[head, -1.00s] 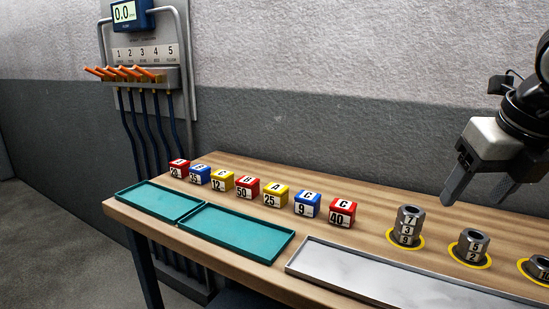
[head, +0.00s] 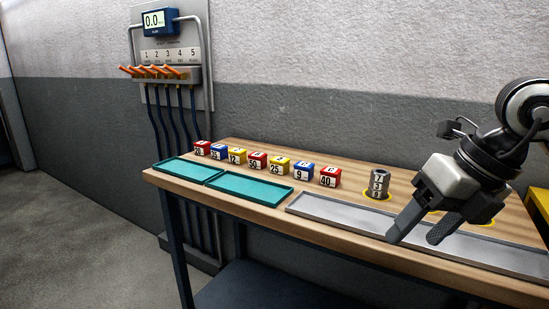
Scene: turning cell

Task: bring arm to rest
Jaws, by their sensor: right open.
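My right gripper (head: 422,233) is at the right of the head view, open, with nothing between its fingers. A stack of numbered metal nuts (head: 379,184) stands upright on a yellow ring, behind and left of the gripper. My gripper and wrist hide most of the other yellow rings and whatever stands on them. My left gripper is not in view.
A row of red, blue and yellow numbered blocks (head: 257,161) stands on the bench. Two teal trays (head: 250,188) lie at its front left. A wall panel (head: 168,55) with orange levers (head: 150,72) is behind. The floor (head: 90,215) at left is clear.

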